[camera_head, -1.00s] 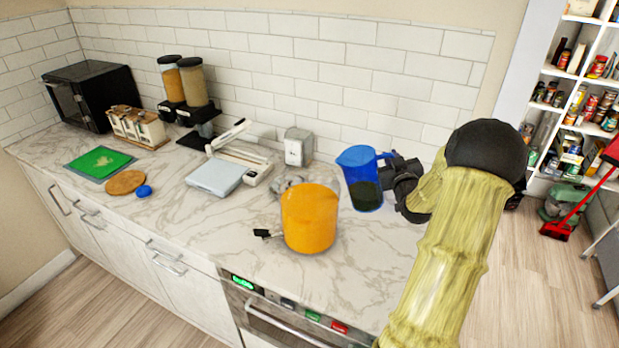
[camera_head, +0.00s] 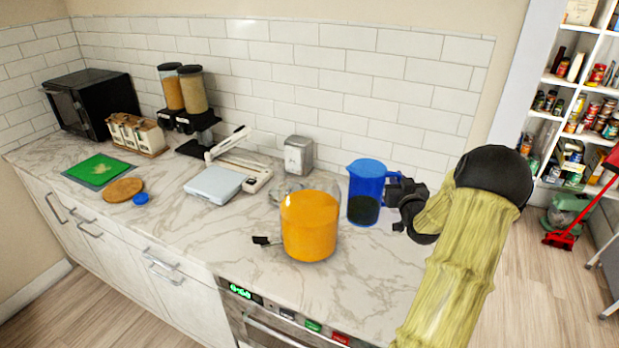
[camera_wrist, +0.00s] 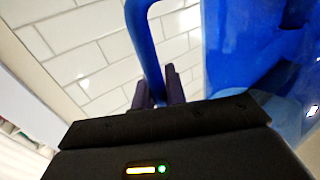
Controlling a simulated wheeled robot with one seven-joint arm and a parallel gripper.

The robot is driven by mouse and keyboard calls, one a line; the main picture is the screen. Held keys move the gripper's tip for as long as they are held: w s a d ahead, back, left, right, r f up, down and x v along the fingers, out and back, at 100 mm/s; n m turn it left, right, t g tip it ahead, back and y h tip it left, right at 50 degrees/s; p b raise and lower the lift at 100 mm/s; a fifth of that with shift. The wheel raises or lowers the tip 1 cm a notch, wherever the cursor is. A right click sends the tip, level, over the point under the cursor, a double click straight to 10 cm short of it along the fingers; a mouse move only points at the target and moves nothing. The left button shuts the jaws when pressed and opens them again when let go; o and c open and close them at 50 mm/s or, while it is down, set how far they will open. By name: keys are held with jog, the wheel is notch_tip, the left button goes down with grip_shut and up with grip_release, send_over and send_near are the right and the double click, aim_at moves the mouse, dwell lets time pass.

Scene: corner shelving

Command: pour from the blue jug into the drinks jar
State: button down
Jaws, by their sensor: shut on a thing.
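The blue jug (camera_head: 364,179) stands upright, or nearly so, right of the drinks jar, with dark contents low inside. I cannot tell whether its base touches the counter. My gripper (camera_head: 394,190) is shut on the jug's handle from the right. In the wrist view the blue handle (camera_wrist: 144,40) runs between my two dark fingers (camera_wrist: 160,88), and the jug's body (camera_wrist: 245,60) fills the right side. The drinks jar (camera_head: 309,228), holding orange contents nearly to its clear top, stands on the counter, apart from the jug.
Clear glassware (camera_head: 284,189) sits behind the jar, partly hidden. A small black item (camera_head: 266,240) lies at its left. A metal dispenser (camera_head: 298,156) and a white scale (camera_head: 215,186) stand farther back. The tiled wall (camera_head: 330,80) is behind; the marble counter's front is mostly clear.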

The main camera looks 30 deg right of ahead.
notch_tip(320, 180, up, 6)
jog(key=p, duration=0.2)
jog(key=shift+p, duration=0.3)
jog(key=shift+r, duration=0.1)
